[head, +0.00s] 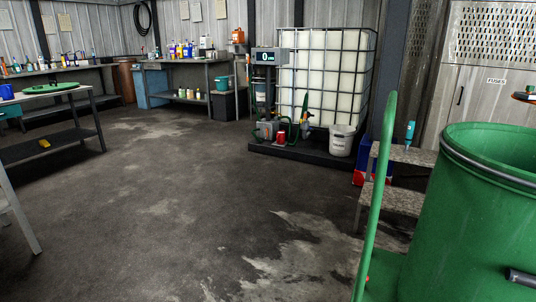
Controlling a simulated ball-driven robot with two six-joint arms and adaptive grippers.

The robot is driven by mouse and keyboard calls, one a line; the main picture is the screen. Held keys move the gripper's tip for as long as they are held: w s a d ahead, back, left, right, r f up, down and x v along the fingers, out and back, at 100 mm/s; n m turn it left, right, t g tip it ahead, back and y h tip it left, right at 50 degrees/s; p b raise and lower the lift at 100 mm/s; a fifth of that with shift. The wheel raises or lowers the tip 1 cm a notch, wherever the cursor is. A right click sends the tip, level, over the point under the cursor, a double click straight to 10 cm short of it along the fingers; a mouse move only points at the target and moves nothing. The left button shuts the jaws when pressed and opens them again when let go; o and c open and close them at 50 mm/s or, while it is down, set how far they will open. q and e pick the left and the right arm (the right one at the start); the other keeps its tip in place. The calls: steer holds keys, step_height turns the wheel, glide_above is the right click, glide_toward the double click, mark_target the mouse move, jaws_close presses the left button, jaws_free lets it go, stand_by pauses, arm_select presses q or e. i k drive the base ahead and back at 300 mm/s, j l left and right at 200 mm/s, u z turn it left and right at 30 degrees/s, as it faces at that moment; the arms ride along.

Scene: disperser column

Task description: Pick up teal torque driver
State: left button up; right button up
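A small teal upright object (410,131), which looks like the teal torque driver, is on the top tread of a grey step stand (408,155) at the right. It has a teal upper body and a paler, narrower lower end, too small to make out in detail. It stands apart from other things on the tread. Neither of my grippers shows in the head view.
A large green drum (470,225) with a green upright handle (382,170) fills the right foreground, partly hiding the stand. A blue and red box (361,165) is beside the stand. A white bucket (341,141) sits on a dark platform. The middle floor is clear.

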mark_target(411, 124)
steer(key=i+j+u, duration=0.2)
steer(key=i+u, duration=0.6)
steer(key=i, duration=0.25)
steer(key=i+z, duration=0.3)
steer(key=i, duration=0.2)
steer(key=i+j+z, duration=0.25)
steer(key=i, duration=0.2)
steer(key=i+l+z, duration=0.1)
steer(key=z, duration=0.3)
steer(key=i+z, duration=0.45)
steer(key=i+j+z, duration=0.1)
steer(key=z, duration=0.3)
steer(key=i+j+z, duration=0.1)
steer(key=z, duration=0.35)
steer(key=i+j, duration=0.05)
steer(key=i, duration=0.05)
